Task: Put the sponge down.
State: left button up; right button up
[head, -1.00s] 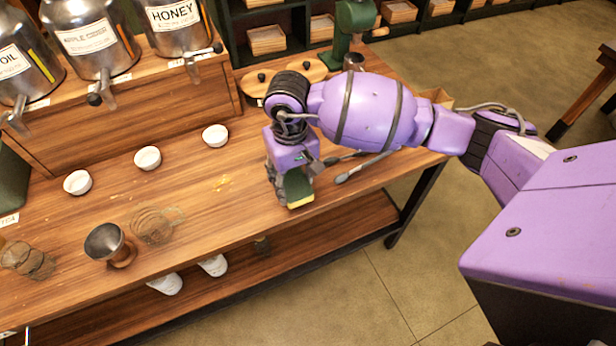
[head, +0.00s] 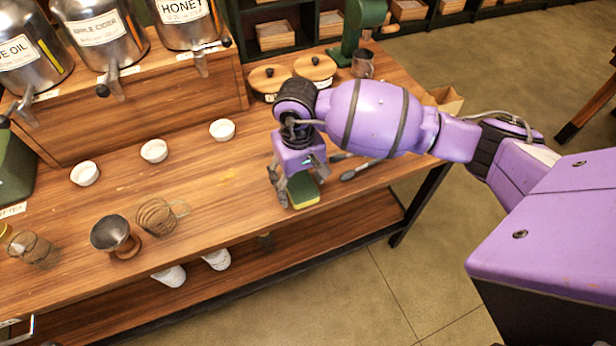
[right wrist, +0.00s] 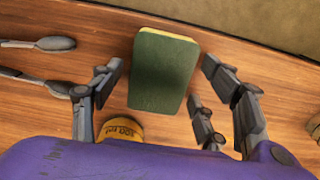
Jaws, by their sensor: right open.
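The sponge (head: 303,190), green on top with a yellow edge, lies on the wooden table (head: 200,190) near its front edge. In the right wrist view the sponge (right wrist: 163,70) sits between the spread fingers of my right gripper (right wrist: 160,95), with gaps on both sides. My right gripper (head: 293,190) is open just above and around the sponge in the head view. My left gripper does not show.
Lidded pots (head: 315,70) stand behind. White bowls (head: 153,151), a metal cup (head: 113,236) and a wire strainer (head: 157,217) stand to the left. Clear table lies between.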

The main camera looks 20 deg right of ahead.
aim_at(299, 183)
jog(key=shift+w+r, duration=0.1)
jog(key=shift+r, duration=0.4)
notch_tip(299, 183, up, 12)
jog(key=shift+f, duration=0.25)
